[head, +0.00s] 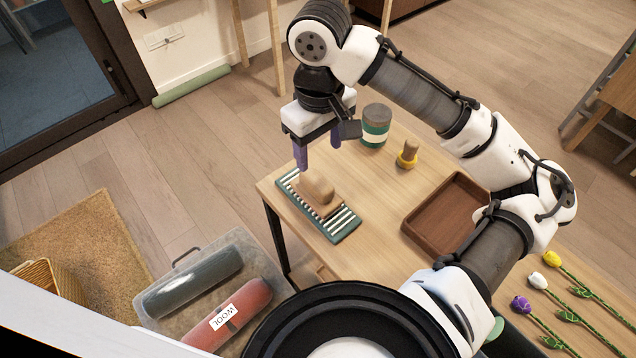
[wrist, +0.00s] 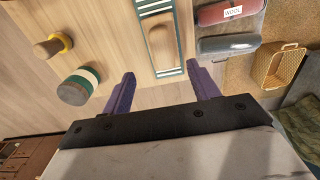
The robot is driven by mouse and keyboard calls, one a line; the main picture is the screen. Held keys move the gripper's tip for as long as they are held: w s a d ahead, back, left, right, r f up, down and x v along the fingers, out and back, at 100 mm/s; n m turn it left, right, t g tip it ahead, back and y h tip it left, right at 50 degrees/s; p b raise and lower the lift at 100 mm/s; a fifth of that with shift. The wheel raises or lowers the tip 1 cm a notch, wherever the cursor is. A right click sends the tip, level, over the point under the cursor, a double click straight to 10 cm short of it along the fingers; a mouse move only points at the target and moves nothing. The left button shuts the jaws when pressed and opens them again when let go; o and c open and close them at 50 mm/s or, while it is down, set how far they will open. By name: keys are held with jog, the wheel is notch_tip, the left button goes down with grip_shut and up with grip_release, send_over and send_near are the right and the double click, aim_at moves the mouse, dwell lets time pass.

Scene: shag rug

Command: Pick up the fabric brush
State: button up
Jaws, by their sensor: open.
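The fabric brush (head: 318,189), with a rounded tan wooden back, lies on a green-and-white striped mat (head: 345,232) near the table's left corner. In the wrist view the brush (wrist: 161,45) lies beyond the fingertips, roughly centred between them. Its bristle side is mostly hidden beneath it. My gripper (head: 319,152) is open and empty, its purple fingers pointing down above the far end of the brush. Both fingers of the gripper (wrist: 161,75) show in the wrist view, apart from the brush.
A green-and-white cylinder (head: 376,126) and a wooden knob with a yellow collar (head: 407,154) stand right of the brush. A brown wooden tray (head: 446,215) and several artificial flowers (head: 540,282) lie farther right. A clear bin with rolled wool (head: 205,285) sits left, below the table.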

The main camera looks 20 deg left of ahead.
aim_at(316, 180)
jog(key=f, duration=1)
jog(key=shift+s+a+f, duration=0.1)
jog(key=shift+a+f, duration=0.15)
jog(key=c, duration=1.2)
notch_tip(316, 180, up, 20)
jog(key=shift+r+p, duration=0.1)
jog(key=shift+p, duration=0.3)
jog(key=shift+c, duration=0.5)
jog(key=o, duration=0.6)
jog(key=shift+c, duration=1.3)
